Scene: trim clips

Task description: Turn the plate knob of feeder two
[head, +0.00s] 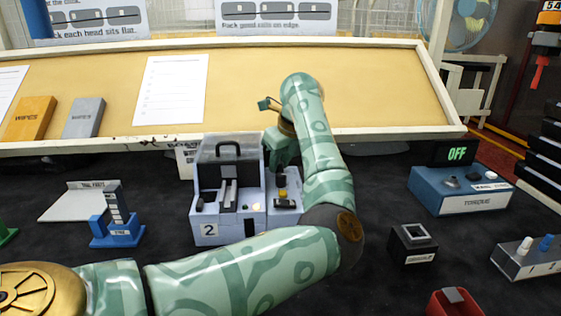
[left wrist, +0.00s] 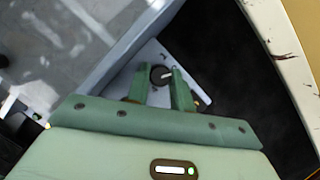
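Feeder two (head: 228,222) is a pale lavender box with a "2" label and a dark handle on top, standing on the dark table in the head view. A narrow side panel (head: 285,213) with a yellow and dark control adjoins its right side. My left gripper (head: 281,158) points down behind that panel. The knob is hidden in the head view.
A torque unit (head: 462,190) reading OFF stands at the right, with a small black box (head: 411,243) nearer. A blue stand (head: 117,228) is left of the feeder. A pale framed board (head: 380,85) rises behind. Bare dark table lies between feeder and torque unit.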

